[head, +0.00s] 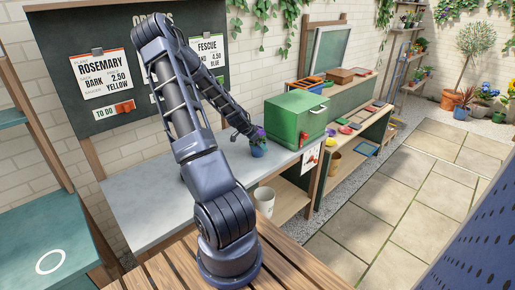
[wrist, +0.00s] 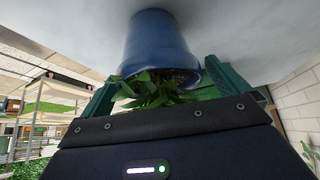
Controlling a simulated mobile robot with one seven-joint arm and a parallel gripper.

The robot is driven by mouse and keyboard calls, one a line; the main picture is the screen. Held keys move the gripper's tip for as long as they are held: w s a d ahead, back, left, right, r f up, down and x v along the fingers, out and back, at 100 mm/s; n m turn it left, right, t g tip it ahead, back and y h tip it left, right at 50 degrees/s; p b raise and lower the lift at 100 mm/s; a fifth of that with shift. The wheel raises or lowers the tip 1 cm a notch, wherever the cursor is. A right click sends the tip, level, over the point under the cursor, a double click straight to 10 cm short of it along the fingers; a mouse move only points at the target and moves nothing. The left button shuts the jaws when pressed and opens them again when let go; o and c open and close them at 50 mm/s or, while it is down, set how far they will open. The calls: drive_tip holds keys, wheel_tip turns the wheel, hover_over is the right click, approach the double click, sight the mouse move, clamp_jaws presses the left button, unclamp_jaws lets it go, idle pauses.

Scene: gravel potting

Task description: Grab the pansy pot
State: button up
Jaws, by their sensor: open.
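My gripper (wrist: 160,78) is open, with one green finger on each side of the pot's rim and leaves. Gaps between fingers and pot are hard to judge. In the head view my gripper (head: 248,132) is small and dark beside the plant.
A green box (head: 297,118) with a red latch stands just right of the pot. The grey counter (head: 150,205) is mostly clear to the left. A chalkboard (head: 75,50) with plant signs stands behind. A white bin (head: 264,201) sits below the counter.

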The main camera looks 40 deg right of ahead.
drive_tip(key=shift+c, duration=0.4)
drive_tip(key=c, duration=1.1)
